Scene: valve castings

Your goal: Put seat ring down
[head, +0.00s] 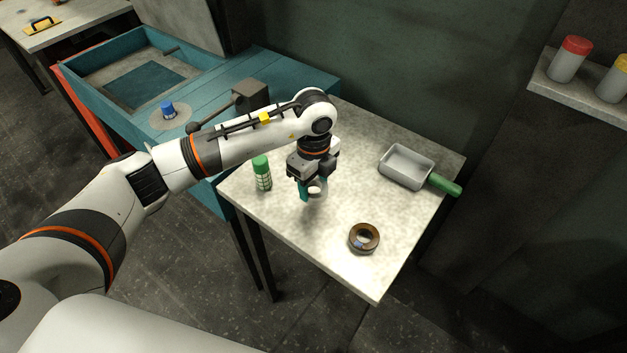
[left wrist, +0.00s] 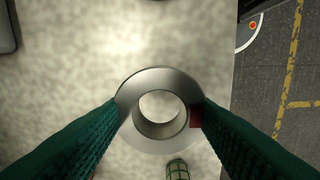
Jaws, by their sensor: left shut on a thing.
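A silver-grey seat ring (left wrist: 160,90) with an open bore sits between the two teal fingers of my left gripper in the left wrist view. A small red patch shows at its right side, by the finger. In the head view the ring (head: 317,189) shows as a small pale piece at the fingertips, partly hidden by the gripper. My left gripper (head: 309,190) points down over the pale tabletop (head: 330,235) and is shut on the ring. I cannot tell whether the ring touches the table. My right gripper is not in view.
A green-capped bottle (head: 263,173) stands left of the gripper. A grey pan (head: 406,168) with a green handle lies at right. A teal bench (head: 280,72) adjoins behind left.

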